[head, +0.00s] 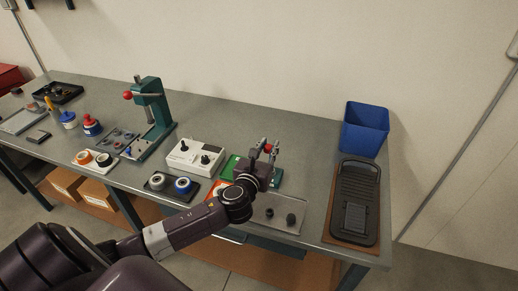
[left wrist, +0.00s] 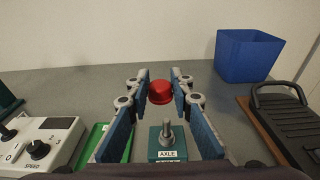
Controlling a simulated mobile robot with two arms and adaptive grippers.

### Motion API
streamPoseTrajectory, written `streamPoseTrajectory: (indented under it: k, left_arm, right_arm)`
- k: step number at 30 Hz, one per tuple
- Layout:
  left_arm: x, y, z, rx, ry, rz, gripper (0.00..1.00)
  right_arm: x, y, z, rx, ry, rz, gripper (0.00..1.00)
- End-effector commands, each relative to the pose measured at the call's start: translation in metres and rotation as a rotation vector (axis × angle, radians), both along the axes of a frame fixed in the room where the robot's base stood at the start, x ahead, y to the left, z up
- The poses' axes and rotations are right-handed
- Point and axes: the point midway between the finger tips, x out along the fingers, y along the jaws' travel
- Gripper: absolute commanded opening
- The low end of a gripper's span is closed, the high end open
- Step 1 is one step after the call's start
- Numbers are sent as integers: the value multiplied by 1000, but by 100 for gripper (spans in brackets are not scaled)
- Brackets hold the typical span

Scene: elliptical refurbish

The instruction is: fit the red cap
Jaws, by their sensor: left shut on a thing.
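The red cap (left wrist: 160,92) is between the fingertips of my left gripper (left wrist: 160,88), which is shut on it. The cap also shows small in the head view (head: 268,148) at the gripper (head: 267,151). An upright metal post on a teal block labelled AXLE (left wrist: 167,155) stands below the cap in the left wrist view, apart from it. I cannot tell how exactly the cap lines up with the post. In the head view the gripper and arm hide most of this block. My right gripper is not in view.
A white control box (head: 195,156) with knobs and a green tray (left wrist: 92,146) are left of the axle block. A blue bin (head: 365,129) and a black ribbed device (head: 354,203) stand right. A teal press (head: 152,115) is farther left. The bench behind the cap is clear.

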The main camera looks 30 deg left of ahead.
Motion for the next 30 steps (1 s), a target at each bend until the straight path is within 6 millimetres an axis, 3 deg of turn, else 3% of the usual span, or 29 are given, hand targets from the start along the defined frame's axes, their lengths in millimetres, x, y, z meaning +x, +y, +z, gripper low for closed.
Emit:
streamPoseTrajectory:
  k: [4, 11, 30]
  left_arm:
    - [20, -1, -5, 3, 3, -7, 11]
    - [26, -1, -14, 3, 5, -11, 11]
    - [25, -1, -58, 3, 5, -10, 11]
  right_arm:
    - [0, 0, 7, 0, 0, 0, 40]
    - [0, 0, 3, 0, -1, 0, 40]
    - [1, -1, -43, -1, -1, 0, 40]
